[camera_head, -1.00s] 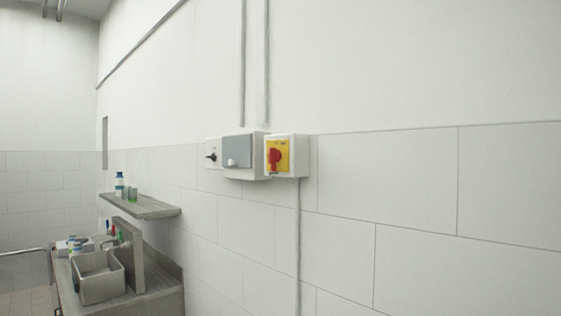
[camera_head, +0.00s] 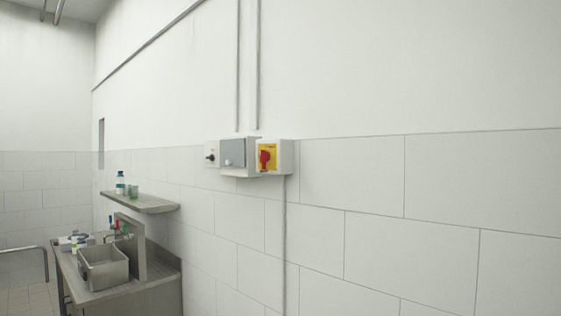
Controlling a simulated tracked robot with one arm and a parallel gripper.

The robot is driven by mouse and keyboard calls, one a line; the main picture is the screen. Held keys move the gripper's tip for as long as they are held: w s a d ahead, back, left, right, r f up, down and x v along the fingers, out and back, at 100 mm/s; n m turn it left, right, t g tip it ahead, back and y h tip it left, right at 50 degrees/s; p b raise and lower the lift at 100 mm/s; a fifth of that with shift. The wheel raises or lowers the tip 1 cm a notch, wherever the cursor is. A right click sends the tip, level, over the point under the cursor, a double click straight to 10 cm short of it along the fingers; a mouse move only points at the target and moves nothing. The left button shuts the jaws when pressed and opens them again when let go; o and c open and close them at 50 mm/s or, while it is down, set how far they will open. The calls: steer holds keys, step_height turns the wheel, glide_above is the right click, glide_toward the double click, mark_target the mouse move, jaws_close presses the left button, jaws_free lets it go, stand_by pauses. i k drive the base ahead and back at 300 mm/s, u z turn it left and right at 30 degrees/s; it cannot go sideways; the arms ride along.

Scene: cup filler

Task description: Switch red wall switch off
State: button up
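The red wall switch (camera_head: 265,157) is a red rotary knob on a yellow plate, set on the front of a white box on the tiled wall. It is near the middle of the view and some way off. The knob looks roughly upright, but it is too small to tell its exact setting. My gripper is not in view.
Left of the switch are a grey-fronted box (camera_head: 234,153) and a small box with a black knob (camera_head: 211,154). A shelf (camera_head: 150,205) with bottles juts from the wall above a metal bench holding a steel bin (camera_head: 103,272). The wall at right is bare.

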mark_target(264, 155)
steer(key=z, duration=0.5)
steer(key=k, duration=0.1)
steer(key=u, duration=0.75)
steer(key=i, duration=1.2)
steer(key=u, duration=1.05)
steer(key=i, duration=1.25)
steer(key=z, duration=0.45)
steer(key=i, duration=0.75)
steer(key=z, duration=0.6)
